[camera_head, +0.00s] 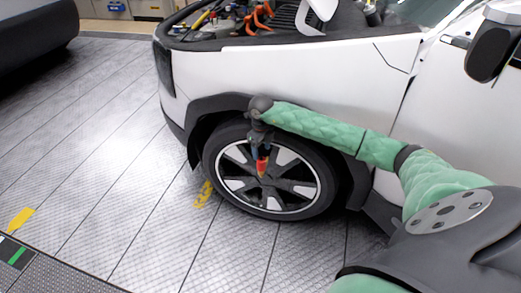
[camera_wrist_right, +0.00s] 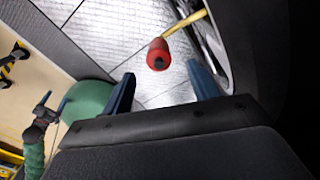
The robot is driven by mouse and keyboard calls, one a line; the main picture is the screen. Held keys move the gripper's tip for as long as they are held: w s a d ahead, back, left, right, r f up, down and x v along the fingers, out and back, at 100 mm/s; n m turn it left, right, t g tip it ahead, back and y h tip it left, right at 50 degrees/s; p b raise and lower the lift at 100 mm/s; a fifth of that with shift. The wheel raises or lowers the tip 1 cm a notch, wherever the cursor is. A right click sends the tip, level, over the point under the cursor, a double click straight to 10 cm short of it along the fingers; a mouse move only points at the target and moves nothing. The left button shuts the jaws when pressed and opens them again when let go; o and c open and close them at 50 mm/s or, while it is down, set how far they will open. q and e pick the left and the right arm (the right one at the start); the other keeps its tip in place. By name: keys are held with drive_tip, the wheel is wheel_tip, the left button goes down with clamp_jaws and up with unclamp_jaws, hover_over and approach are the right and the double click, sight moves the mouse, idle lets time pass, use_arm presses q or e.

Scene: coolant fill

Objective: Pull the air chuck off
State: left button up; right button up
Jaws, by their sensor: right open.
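The air chuck (camera_head: 262,167) is a small red piece in front of the lower spokes of the car's front wheel (camera_head: 296,186). In the right wrist view the red chuck (camera_wrist_right: 158,54) shows its dark round end, just beyond the fingertips and between their lines. My right gripper (camera_head: 260,148) is above the chuck. Its blue fingers stand apart with nothing between them (camera_wrist_right: 162,82). Whether the chuck sits on the valve is hidden. My left gripper (camera_wrist_right: 52,102) shows small at the left of the wrist view, its blue fingers apart and empty. The head view does not show it.
The white car's fender (camera_head: 310,70) overhangs the wheel, and its hood area is open above. A dark mat (camera_head: 45,275) lies at the lower left. A dark object (camera_head: 35,35) stands at the upper left.

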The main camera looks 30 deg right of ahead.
sight(261, 159)
wheel_tip(261, 159, down, 8)
drive_tip(key=shift+r, duration=0.25)
use_arm(q)
wheel_tip(261, 159, up, 2)
drive_tip(key=shift+w, duration=0.15)
use_arm(e)
drive_tip(key=c, duration=1)
drive_tip(key=shift+o, duration=1)
drive_tip(key=shift+c, duration=0.5)
use_arm(q)
drive_tip(key=shift+f, duration=0.15)
drive_tip(key=shift+w+r+p, duration=0.1)
drive_tip(key=shift+r+p, duration=0.15)
drive_tip(key=shift+p, duration=0.05)
use_arm(e)
drive_tip(key=shift+r, duration=0.3)
drive_tip(key=shift+r, duration=0.15)
